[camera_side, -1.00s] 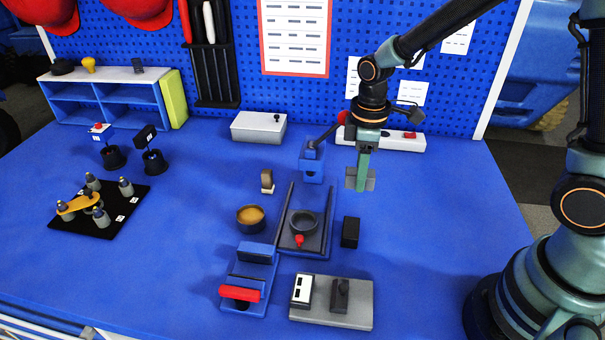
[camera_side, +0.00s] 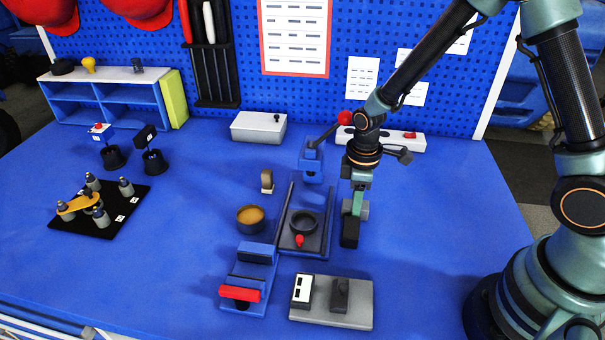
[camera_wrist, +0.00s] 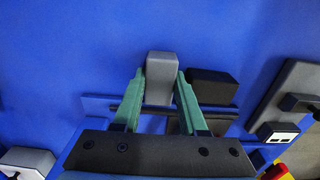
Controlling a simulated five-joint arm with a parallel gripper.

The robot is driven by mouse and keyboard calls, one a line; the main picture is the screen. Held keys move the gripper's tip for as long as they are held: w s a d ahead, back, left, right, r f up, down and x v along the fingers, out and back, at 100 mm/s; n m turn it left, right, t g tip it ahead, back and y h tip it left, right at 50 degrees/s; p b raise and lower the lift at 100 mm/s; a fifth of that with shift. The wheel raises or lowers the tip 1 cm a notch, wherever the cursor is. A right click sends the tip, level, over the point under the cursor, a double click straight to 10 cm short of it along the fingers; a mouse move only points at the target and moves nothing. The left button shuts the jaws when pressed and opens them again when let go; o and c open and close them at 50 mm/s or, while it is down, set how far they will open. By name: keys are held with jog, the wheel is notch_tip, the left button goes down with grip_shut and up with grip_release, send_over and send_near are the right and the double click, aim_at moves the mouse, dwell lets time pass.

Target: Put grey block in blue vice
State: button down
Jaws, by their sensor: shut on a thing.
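My gripper (camera_side: 357,208) is shut on the grey block (camera_side: 363,210), above the right part of the bench. In the wrist view the grey block (camera_wrist: 161,68) sits between the two green fingers (camera_wrist: 158,95) and extends beyond their tips. What looks like the blue vice (camera_side: 247,283) lies at the front, left of my gripper. It has a raised blue block at the back, a dark slot and a red bar at its front. The held block is apart from the vice.
A black block (camera_side: 349,235) stands just below my gripper; the gap is unclear. A dark tray (camera_side: 318,243) with a round ring lies between gripper and vice. A grey plate (camera_side: 358,312) is in front. A blue lever fixture (camera_side: 312,165) stands behind; a bowl (camera_side: 251,217) is left.

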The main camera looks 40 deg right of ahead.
jog(key=shift+f, duration=0.15)
jog(key=c, duration=0.7)
grip_release()
jog(key=shift+c, duration=0.2)
jog(key=s+d+r+m+t, duration=0.1)
jog(key=s+r+m, duration=0.1)
jog(key=r, duration=0.6)
jog(key=s+d+r+m+t, duration=0.1)
jog(key=s+r+m+t, duration=0.1)
jog(key=r, duration=0.6)
jog(key=s+d+r+m+t, duration=0.1)
jog(key=s+r+m+t, duration=0.1)
jog(key=r, duration=0.6)
jog(key=shift+s+d+r+m, duration=0.3)
jog(key=shift+s+m, duration=0.35)
jog(key=shift+m, duration=0.55)
jog(key=shift+o, duration=0.3)
jog(key=shift+s+d+t, duration=0.1)
jog(key=shift+s+t, duration=0.1)
jog(key=shift+t, duration=0.1)
jog(key=o, duration=0.7)
jog(key=shift+s+r+m, duration=0.1)
jog(key=shift+m, duration=0.2)
